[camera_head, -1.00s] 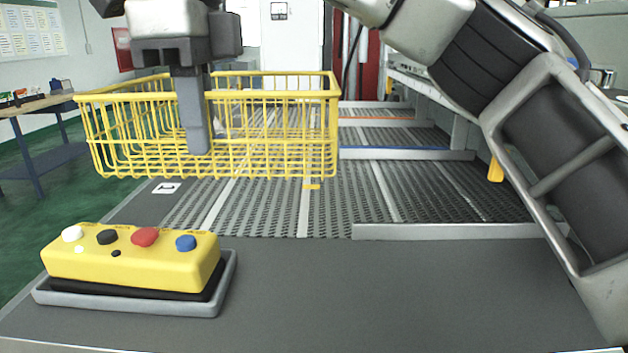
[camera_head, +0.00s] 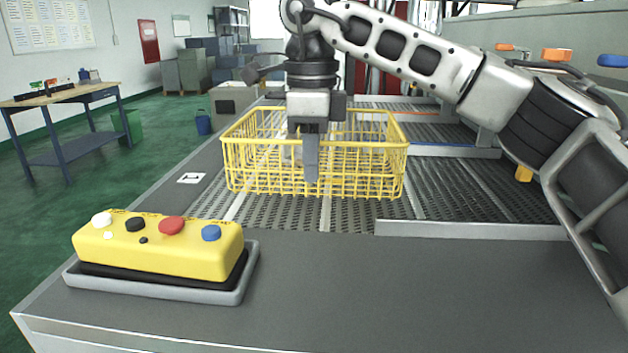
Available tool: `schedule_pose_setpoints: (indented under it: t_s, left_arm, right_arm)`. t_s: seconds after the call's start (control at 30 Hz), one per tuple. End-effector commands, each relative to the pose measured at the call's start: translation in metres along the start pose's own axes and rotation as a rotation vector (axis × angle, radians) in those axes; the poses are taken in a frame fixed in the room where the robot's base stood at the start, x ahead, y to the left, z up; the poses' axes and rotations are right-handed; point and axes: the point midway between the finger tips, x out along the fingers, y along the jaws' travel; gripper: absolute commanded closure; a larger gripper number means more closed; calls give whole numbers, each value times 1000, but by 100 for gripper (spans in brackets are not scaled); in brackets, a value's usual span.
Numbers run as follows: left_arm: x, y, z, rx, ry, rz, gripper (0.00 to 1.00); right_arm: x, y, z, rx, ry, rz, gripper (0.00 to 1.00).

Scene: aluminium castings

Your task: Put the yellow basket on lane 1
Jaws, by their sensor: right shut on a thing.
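The yellow wire basket (camera_head: 375,178) is in the middle of the head view, over the front part of the roller lanes (camera_head: 285,213). My right gripper (camera_head: 311,165) is shut on its near wall, pointing down, with one finger showing in front of the wires. The basket looks level. I cannot tell whether its bottom touches the rollers or hangs just above them. A white label (camera_head: 190,178) with a dark mark lies on the grey border left of the lanes. The far side of the grip is hidden. My left gripper is out of view.
A yellow button box (camera_head: 160,250) with coloured buttons sits on a grey base at the front left. A metal rail (camera_head: 470,230) edges the lanes at right front. A workbench (camera_head: 60,95) stands at far left.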

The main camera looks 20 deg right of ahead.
Motion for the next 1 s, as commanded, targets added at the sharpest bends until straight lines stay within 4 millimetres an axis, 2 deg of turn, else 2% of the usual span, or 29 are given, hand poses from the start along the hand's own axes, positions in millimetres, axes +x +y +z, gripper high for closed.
schedule_pose_setpoints:
  t_s: [0.07,0.27,0.63,0.7,0.73,1.0]
  left_arm:
    - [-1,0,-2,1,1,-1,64]
    - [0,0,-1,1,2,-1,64]
    - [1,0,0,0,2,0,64]
    - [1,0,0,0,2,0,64]
    - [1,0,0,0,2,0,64]
    - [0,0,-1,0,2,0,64]
  right_arm:
    - [7,-6,-4,3,0,-1,100]
    - [34,-4,-3,0,-1,-2,100]
    - [39,-4,-3,2,-3,-3,100]
    - [39,-4,-3,2,0,0,75]
    - [39,-4,-3,2,0,0,73]
    - [37,-4,-3,2,-1,0,73]
